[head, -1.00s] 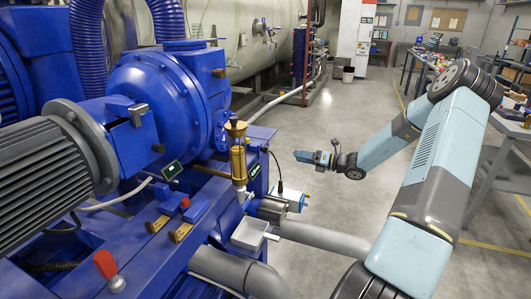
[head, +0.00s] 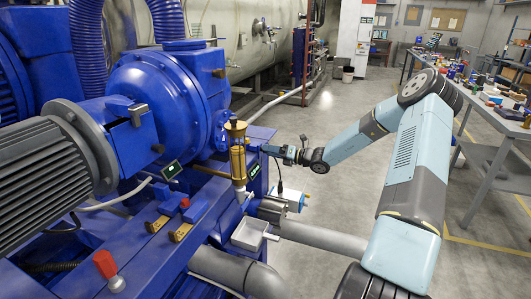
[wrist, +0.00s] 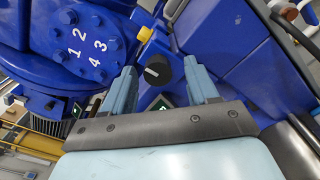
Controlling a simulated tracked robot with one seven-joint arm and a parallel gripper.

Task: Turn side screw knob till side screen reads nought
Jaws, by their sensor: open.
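The side screw knob (wrist: 157,71) is black and round with a white pointer mark. It shows in the wrist view on a blue block, between and just beyond my two open fingers, with no contact visible. My gripper (wrist: 160,67) holds nothing; in the head view my gripper (head: 266,149) is beside the blue machine's right side, behind the brass cylinder. The side screen (wrist: 163,104) is dark with a green-white glow, partly covered by my gripper's palm. In the head view the side screen (head: 254,171) is seen steeply edge-on. Its reading is not legible. The knob is hidden there.
The brass cylinder (head: 238,155) stands upright close to my gripper. A white tray (head: 249,233) and a grey pipe (head: 320,239) lie below. The floor (head: 325,115) behind my arm is clear.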

